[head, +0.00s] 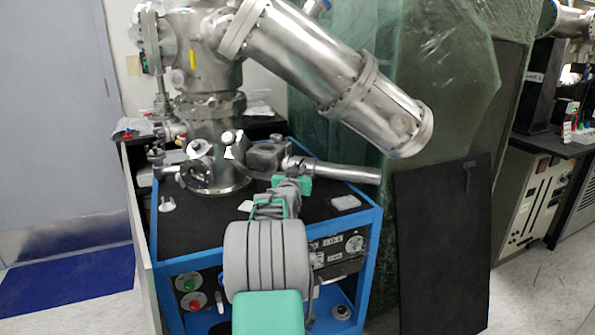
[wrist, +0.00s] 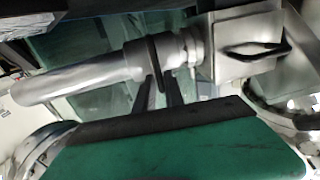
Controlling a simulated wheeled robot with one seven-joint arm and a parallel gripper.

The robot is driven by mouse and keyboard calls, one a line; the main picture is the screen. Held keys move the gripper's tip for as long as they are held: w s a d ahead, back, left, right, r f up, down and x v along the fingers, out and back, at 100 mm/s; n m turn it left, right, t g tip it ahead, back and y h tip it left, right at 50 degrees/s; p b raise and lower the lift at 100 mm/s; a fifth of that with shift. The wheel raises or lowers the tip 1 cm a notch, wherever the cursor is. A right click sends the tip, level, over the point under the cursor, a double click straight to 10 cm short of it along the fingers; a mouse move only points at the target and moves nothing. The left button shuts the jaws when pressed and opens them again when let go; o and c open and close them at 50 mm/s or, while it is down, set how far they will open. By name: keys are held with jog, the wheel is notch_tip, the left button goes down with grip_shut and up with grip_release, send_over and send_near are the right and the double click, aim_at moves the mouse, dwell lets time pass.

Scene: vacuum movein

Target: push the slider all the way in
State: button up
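The slider is a pale metal rod (head: 335,172) lying sideways, joined at its left to a grey block (head: 268,155) beside the steel chamber. In the wrist view the rod (wrist: 75,80) runs left from a dark collar (wrist: 157,62), with the block (wrist: 248,50) at the right. My gripper (wrist: 160,82) has its two dark fingers at this collar, one on each side of its lower edge. A gap shows between the fingers, but I cannot tell whether they press on the collar. In the head view my own wrist hides the fingertips.
The steel chamber (head: 212,150) stands behind left on a black top in a blue frame (head: 372,228). A large angled steel cylinder (head: 330,70) overhangs the rod. A black panel (head: 440,250) stands at the right. Floor at the far right is clear.

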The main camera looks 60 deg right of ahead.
jog(key=o, duration=0.3)
jog(key=v, duration=0.7)
jog(key=shift+a, duration=0.45)
jog(key=shift+a, duration=0.1)
